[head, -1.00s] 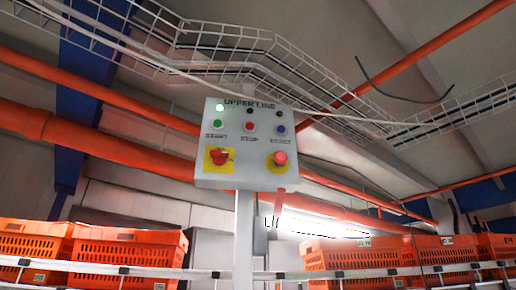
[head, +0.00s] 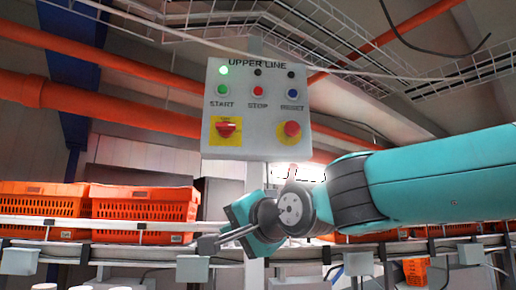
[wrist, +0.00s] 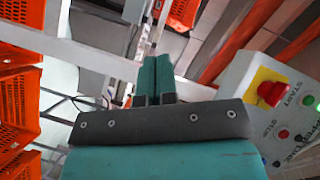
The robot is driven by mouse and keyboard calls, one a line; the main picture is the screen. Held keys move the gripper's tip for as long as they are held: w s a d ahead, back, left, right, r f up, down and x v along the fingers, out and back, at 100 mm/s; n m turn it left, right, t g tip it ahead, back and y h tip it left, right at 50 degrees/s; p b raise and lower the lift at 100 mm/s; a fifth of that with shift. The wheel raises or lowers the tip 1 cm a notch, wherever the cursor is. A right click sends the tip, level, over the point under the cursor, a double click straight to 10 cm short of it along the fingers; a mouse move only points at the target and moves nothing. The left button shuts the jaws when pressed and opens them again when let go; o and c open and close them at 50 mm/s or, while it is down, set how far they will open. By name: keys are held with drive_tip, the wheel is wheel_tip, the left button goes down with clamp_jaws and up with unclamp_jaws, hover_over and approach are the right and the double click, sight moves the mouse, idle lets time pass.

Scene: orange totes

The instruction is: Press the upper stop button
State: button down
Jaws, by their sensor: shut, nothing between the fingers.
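The UPPER LINE control box (head: 243,148) hangs on a post in the middle of the head view. Its small red STOP button (head: 258,89) sits between the green START button (head: 223,89) and the blue RESET button (head: 292,93). My gripper (head: 203,245) is below the box, pointing left, shut and empty, apart from the panel. In the wrist view its teal fingers (wrist: 154,75) are together. There the box (wrist: 238,75) is tilted at the right edge, with the red STOP button (wrist: 284,133) partly blurred.
The box also carries a red switch on yellow (head: 226,129) and a red mushroom button on yellow (head: 291,130). A white rail (head: 120,225) runs below the box. Orange totes (head: 145,205) stand at left. Orange pipes and wire trays run overhead.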

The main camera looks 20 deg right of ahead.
sight(258, 92)
drive_tip(key=d+r+m+t+h+p, duration=0.1)
drive_tip(key=r+m+t, duration=0.3)
drive_tip(key=r, duration=0.8)
drive_tip(key=s+d+r+m+t+h+p, duration=0.1)
drive_tip(key=r+m, duration=0.5)
drive_tip(key=r, duration=0.6)
drive_tip(key=d+r+m+t+h+p, duration=0.3)
drive_tip(key=r+m+t+p, duration=0.2)
drive_tip(key=r, duration=0.7)
drive_tip(key=shift+s+d+m+t+h, duration=0.2)
drive_tip(key=shift+s+m+t+h, duration=0.15)
drive_tip(key=shift+t, duration=0.65)
drive_tip(key=shift+w+d+p, duration=0.3)
drive_tip(key=shift+w+p, duration=0.65)
drive_tip(key=shift+w, duration=0.5)
drive_tip(key=shift+w+d+p, duration=0.35)
drive_tip(key=shift+w+p, duration=0.6)
drive_tip(key=shift+w, duration=0.5)
drive_tip(key=shift+w+d+p, duration=0.3)
drive_tip(key=shift+w+p, duration=0.65)
drive_tip(key=shift+w, duration=0.5)
drive_tip(key=shift+w, duration=0.15)
drive_tip(key=shift+w, duration=0.25)
